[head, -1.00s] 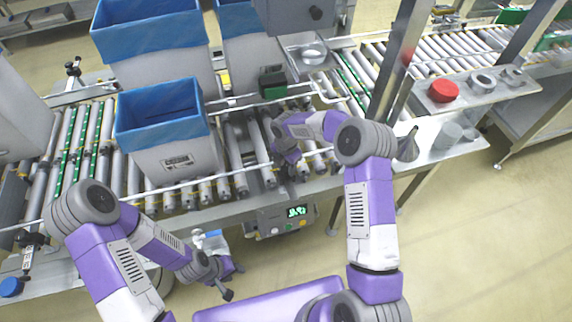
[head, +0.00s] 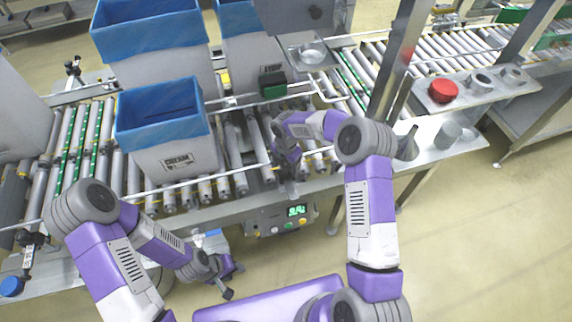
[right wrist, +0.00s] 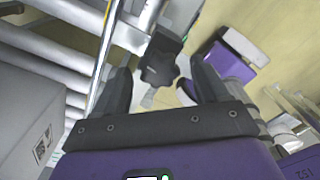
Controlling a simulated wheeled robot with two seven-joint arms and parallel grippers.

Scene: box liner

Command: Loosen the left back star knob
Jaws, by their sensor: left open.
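A dark clamp with a knob (head: 73,69) stands on a post at the back left of the conveyor. Another dark clamp (head: 33,240) sits at the front left rail. Both are too small to make out a star shape. My left gripper (head: 231,283) is open, low in front of the conveyor and far from both clamps. My right gripper (head: 287,178) hangs over the conveyor's front edge, above the control box. In the right wrist view its two fingers (right wrist: 160,92) stand apart. A black part (right wrist: 161,58) shows beyond the gap, and I see nothing held.
A grey box with a blue liner (head: 175,150) stands on the rollers, with more lined boxes behind. A control box (head: 285,217) with a lit display is on the front edge. A steel post (head: 400,65) and a shelf with a red lid (head: 443,91) are at right.

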